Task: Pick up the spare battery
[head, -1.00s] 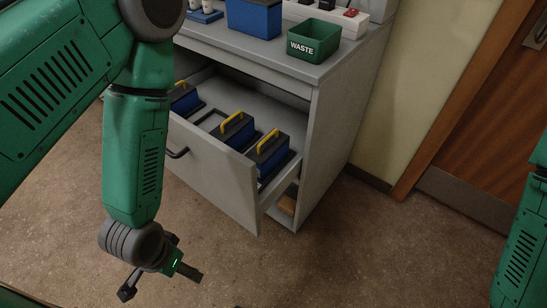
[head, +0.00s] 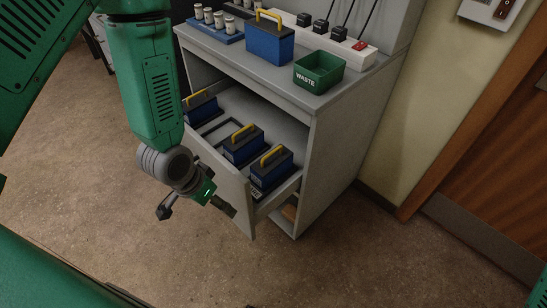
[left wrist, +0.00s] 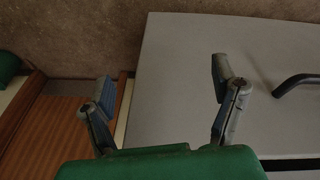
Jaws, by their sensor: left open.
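Blue batteries with dark tops and yellow handles are in view; I cannot tell which is the spare. One battery (head: 270,42) stands on the counter. Three are in the open drawer: a left one (head: 200,108), a middle one (head: 243,147) and a right one (head: 271,170). An empty dark-framed slot (head: 222,130) lies between the left and middle ones. My left gripper (head: 194,208) is open and empty, outside the drawer by its front. My right gripper is out of view.
The grey cabinet (head: 340,135) has its drawer pulled out, with a dark handle (left wrist: 297,82) on the front. A green waste bin (head: 319,72), a power strip (head: 340,45) and a blue tray of small cylinders (head: 215,32) are on the counter. The floor is clear.

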